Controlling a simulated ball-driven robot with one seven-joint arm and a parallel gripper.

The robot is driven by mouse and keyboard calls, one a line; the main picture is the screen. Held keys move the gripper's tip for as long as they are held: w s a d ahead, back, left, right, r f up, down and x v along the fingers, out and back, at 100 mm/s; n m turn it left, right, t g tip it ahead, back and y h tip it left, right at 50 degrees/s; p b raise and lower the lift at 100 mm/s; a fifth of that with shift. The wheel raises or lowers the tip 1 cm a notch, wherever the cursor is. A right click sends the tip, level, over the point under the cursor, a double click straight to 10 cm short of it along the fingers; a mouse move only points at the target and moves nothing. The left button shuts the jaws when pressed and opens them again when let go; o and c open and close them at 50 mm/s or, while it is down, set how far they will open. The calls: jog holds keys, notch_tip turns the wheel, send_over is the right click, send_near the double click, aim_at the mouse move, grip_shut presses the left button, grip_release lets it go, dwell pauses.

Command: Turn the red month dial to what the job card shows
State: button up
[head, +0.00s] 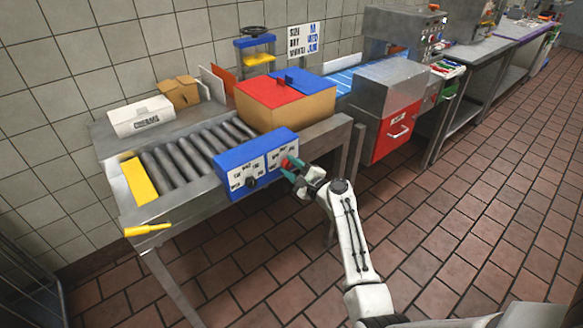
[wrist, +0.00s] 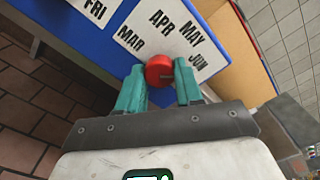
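The red month dial (wrist: 158,70) is on a white label panel (wrist: 165,35) on the blue box (head: 228,158) at the conveyor's front. MAR, APR, MAY and JUN are printed around it; which one it points to I cannot tell. My gripper (head: 291,168) is at the dial, which also shows in the head view (head: 284,163). In the wrist view its teal fingers lie on either side of the dial and look closed against it. The job card (head: 303,40) on the wall reads size M, day WED, month JUN.
A black dial (head: 251,182) sits on the left panel of the blue box. A carton with red and blue flaps (head: 283,107) stands behind on the roller conveyor (head: 190,151). A yellow tool (head: 147,230) lies at the near left edge. Open floor lies in front.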

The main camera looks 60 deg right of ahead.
jog(key=o, duration=0.5)
jog(key=shift+c, duration=0.2)
jog(key=v, duration=1.1)
jog(key=shift+w, duration=0.1)
jog(key=s+a+f+n+g+y, duration=0.1)
jog(key=a+f+n+g+y, duration=0.25)
jog(key=a+n, duration=0.45)
jog(key=s+a+f+n+g+y, duration=0.1)
jog(key=a+f+n+g+y, duration=0.25)
jog(key=a+n, duration=0.5)
jog(key=s+a+f+n+g+h, duration=0.1)
jog(key=s+a+n+g, duration=0.3)
jog(key=s, duration=0.5)
jog(key=s+a+n+g+h, duration=0.1)
jog(key=s+a+n+g, duration=0.4)
jog(key=s, duration=0.4)
jog(key=shift+s+a+f+n, duration=0.35)
jog(key=shift+a+n, duration=0.45)
jog(key=shift+n, duration=0.45)
